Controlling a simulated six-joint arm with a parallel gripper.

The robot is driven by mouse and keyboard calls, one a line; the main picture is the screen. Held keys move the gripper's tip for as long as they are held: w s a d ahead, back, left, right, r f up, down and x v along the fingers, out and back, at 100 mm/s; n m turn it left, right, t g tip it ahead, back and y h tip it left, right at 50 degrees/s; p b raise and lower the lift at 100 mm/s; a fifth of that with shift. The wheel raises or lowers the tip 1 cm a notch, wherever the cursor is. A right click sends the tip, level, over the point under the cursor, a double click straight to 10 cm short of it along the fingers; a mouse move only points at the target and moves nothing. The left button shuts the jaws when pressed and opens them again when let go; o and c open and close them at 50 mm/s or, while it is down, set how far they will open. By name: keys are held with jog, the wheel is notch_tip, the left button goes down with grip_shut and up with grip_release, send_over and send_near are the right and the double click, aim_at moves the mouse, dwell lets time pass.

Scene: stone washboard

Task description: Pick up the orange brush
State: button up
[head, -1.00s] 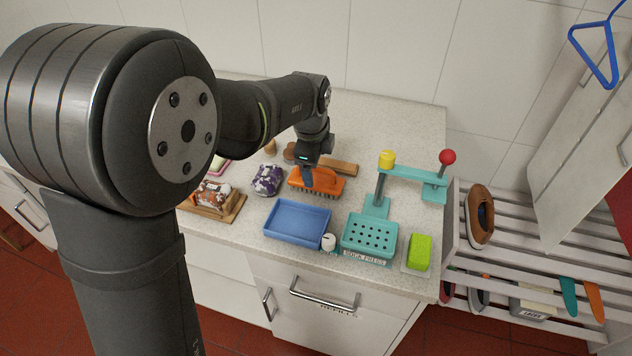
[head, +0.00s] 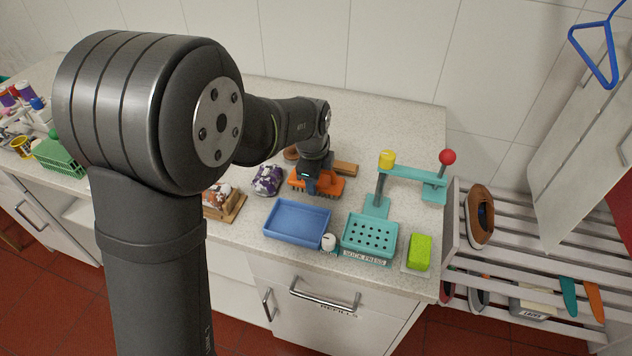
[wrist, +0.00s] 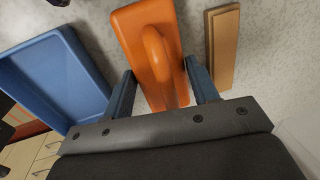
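The orange brush (head: 331,185) lies on the pale speckled counter behind the blue tray, bristles down. It also shows in the wrist view (wrist: 136,32), with its raised looped handle toward me. My gripper (head: 312,186) is down at the brush. In the wrist view my gripper (wrist: 160,85) has its two blue fingers apart, one on each side of the brush handle. Gaps show between the fingers and the handle, though the right finger is close to the brush's side. The arm hides part of the brush in the head view.
A blue tray (head: 297,221) stands just in front of the brush. A wooden block (head: 346,168) lies behind it, and a purple-white bundled cloth (head: 267,180) sits to its left. A teal press (head: 370,236) stands at right. Counter at the back right is clear.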

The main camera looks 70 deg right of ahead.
jog(key=shift+r, duration=0.15)
notch_tip(320, 180, up, 10)
jog(key=shift+f, duration=0.1)
dwell(0.4)
jog(key=shift+o, duration=1)
jog(key=w+a+r+n, duration=0.1)
jog(key=w+n, duration=0.1)
jog(key=w, duration=0.1)
jog(key=w+a+n, duration=0.1)
jog(key=w+n, duration=0.2)
jog(key=w, duration=0.1)
jog(key=w+a+r+n+t, duration=0.1)
jog(key=w+a+n, duration=0.1)
jog(key=w, duration=0.2)
jog(key=shift+w+r+y, duration=0.25)
jog(key=shift+r+y, duration=0.05)
jog(key=shift+r, duration=0.05)
jog(key=shift+c, duration=0.2)
jog(key=w+a+r+n+t+y, duration=0.1)
jog(key=w+a+r+n, duration=0.2)
jog(key=w+a+n, duration=0.45)
jog(key=shift+w+d+f, duration=0.25)
jog(key=shift+w+f, duration=0.1)
jog(key=shift+f, duration=0.95)
jog(key=shift+w+d+f, duration=0.25)
jog(key=shift+w+f, duration=0.05)
jog(key=shift+f, duration=0.95)
jog(key=shift+w+d+f, duration=0.25)
jog(key=shift+w+f, duration=0.1)
jog(key=shift+f, duration=0.95)
